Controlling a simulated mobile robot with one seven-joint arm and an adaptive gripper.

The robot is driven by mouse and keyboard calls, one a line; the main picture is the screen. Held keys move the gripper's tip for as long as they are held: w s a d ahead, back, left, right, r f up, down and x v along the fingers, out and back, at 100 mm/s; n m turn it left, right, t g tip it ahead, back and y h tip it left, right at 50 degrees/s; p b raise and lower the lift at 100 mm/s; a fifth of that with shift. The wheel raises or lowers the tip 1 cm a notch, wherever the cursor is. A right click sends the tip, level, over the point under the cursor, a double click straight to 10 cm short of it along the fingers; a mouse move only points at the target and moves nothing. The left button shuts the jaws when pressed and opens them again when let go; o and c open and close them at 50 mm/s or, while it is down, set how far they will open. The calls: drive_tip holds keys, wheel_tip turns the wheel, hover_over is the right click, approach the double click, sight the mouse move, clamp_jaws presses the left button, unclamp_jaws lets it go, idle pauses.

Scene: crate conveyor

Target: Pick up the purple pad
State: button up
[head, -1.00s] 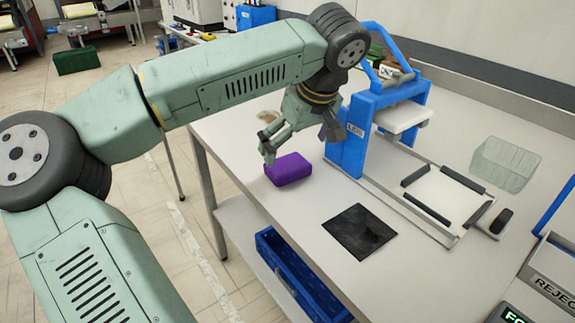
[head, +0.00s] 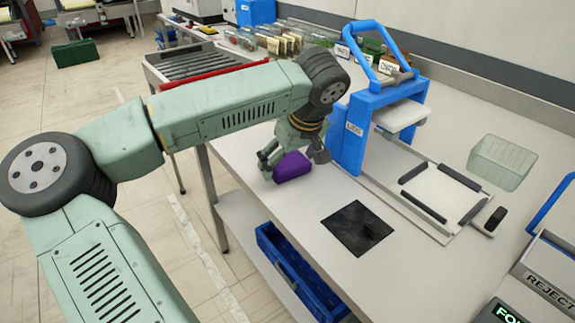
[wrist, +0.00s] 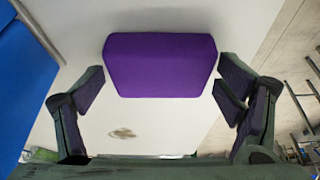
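The purple pad (head: 292,167) lies on the white table near its left edge, left of the blue press. In the wrist view the pad (wrist: 160,65) is a purple block lying ahead of my gripper (wrist: 160,92), between the lines of its two fingers. My gripper (head: 293,165) is open, with one finger on each side of the pad. In the wrist view small gaps show between the fingertips and the pad's sides. In the head view my gripper and wrist hide part of the pad.
The blue press (head: 350,140) stands just right of my gripper. A black mat (head: 358,229) lies in front, and a clear bin (head: 501,162) stands to the right. A blue crate (head: 290,265) is below the table. Bare table lies between pad and mat.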

sight(287, 163)
drive_tip(key=c, duration=0.5)
drive_tip(key=shift+r, duration=0.15)
drive_tip(key=shift+r+b, duration=0.35)
drive_tip(key=shift+r, duration=0.3)
drive_tip(key=shift+s+a+r+b, duration=0.15)
drive_tip(key=shift+r+b, duration=0.1)
drive_tip(key=shift+r, duration=0.2)
drive_tip(key=shift+s+a+r+b, duration=0.1)
drive_tip(key=shift+r+b, duration=0.1)
drive_tip(key=shift+r, duration=0.25)
drive_tip(key=s+a+b, duration=0.1)
drive_tip(key=s+a, duration=0.2)
drive_tip(key=s, duration=0.1)
drive_tip(key=s+a+r+b, duration=0.1)
drive_tip(key=s+a, duration=0.2)
drive_tip(key=s, duration=0.1)
drive_tip(key=s+a+b, duration=0.1)
drive_tip(key=s+a, duration=0.2)
drive_tip(key=s, duration=0.1)
drive_tip(key=shift+s+a+r, duration=0.1)
drive_tip(key=shift+r, duration=0.2)
